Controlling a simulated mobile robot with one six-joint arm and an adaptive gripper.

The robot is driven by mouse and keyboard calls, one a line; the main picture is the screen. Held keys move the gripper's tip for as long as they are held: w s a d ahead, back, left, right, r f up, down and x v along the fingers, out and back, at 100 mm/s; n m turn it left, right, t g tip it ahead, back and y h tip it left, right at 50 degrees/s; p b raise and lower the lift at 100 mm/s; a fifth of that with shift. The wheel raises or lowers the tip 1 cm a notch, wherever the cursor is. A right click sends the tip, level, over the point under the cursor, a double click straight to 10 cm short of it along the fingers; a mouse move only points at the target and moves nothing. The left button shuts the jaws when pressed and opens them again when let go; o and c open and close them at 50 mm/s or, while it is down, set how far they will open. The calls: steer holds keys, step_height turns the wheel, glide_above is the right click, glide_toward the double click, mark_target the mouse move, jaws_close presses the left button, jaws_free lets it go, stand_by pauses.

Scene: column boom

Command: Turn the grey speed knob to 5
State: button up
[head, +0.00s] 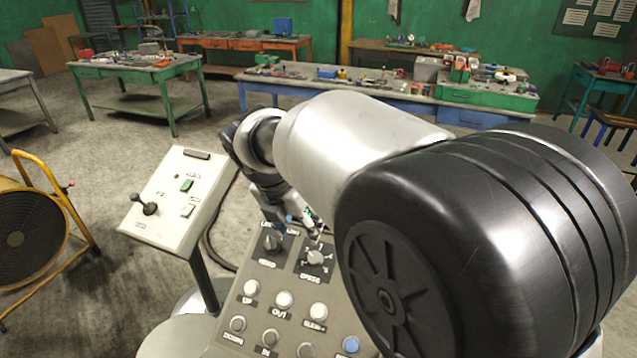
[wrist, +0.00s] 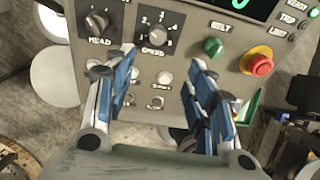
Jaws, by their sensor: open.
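The grey speed knob (wrist: 157,36) sits on a black dial plate with white numbers, labelled SPEED, on a grey control panel (wrist: 190,50). It also shows in the head view (head: 316,258), just below my gripper (head: 303,216). I cannot read for sure which number its pointer faces. In the wrist view my gripper (wrist: 160,58) is open and empty, with its blue-padded fingers spread wide. The knob lies beyond the fingertips, between their lines, and appears apart from them. A green readout (wrist: 240,3) is cut off at the top edge.
A similar HEAD knob (wrist: 97,21) is left of the speed knob. Several round push buttons (head: 284,299) lie below. A white control box (head: 180,200) with a lever stands left.

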steer(key=b, duration=0.5)
glide_toward(314, 258)
steer(key=shift+n, duration=0.4)
steer(key=x, duration=0.9)
steer(key=shift+w+f, duration=0.1)
steer(key=shift+f, duration=0.05)
steer(key=shift+c, duration=0.5)
steer(key=c, duration=1)
